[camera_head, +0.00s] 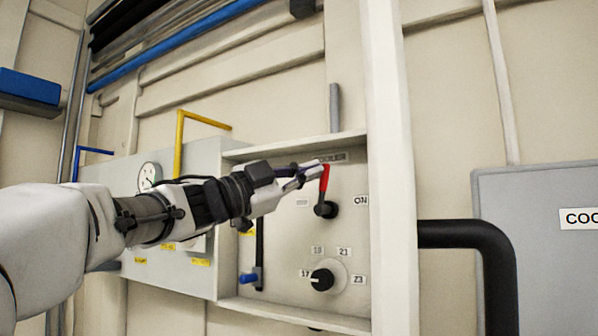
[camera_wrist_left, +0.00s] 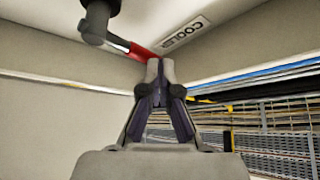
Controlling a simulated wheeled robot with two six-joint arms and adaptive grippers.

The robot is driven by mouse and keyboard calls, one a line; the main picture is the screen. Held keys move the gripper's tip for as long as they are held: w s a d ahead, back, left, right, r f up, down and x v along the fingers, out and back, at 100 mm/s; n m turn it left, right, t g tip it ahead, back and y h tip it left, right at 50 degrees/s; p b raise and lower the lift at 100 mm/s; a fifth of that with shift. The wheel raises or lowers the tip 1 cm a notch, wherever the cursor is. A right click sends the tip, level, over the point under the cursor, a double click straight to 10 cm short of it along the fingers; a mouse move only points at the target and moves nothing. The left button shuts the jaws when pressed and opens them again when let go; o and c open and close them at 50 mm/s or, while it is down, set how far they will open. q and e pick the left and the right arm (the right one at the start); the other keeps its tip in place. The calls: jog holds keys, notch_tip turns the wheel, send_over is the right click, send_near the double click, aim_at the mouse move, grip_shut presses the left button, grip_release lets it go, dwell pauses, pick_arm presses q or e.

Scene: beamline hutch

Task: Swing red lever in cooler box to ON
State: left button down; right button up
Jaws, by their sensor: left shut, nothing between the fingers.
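The red lever (camera_head: 324,183) stands nearly upright on a black pivot inside the open cooler box (camera_head: 350,240). An ON label (camera_head: 361,201) sits to the right of the pivot. My left gripper (camera_head: 318,168) is shut and empty, its fingertips at the left side of the lever's upper end. In the left wrist view the lever (camera_wrist_left: 142,51) reaches from its dark pivot to just beside the shut fingertips (camera_wrist_left: 160,64); I cannot tell for sure if they touch. My right gripper is not in view.
A black knob (camera_head: 322,279) with number labels sits below the lever. The box has a top ledge, a bottom ledge and a white post (camera_head: 390,170) at its right. A thick black pipe (camera_head: 480,235) runs farther right. A blue-handled valve (camera_head: 250,277) is at lower left.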

pick_arm(q)
jog(key=shift+s+d, duration=0.5)
jog(key=shift+d, duration=0.4)
jog(key=shift+a+f, duration=0.1)
jog(key=shift+a, duration=0.05)
jog(key=v, duration=0.7)
jog(key=shift+s+a, duration=0.1)
jog(key=shift+s, duration=0.05)
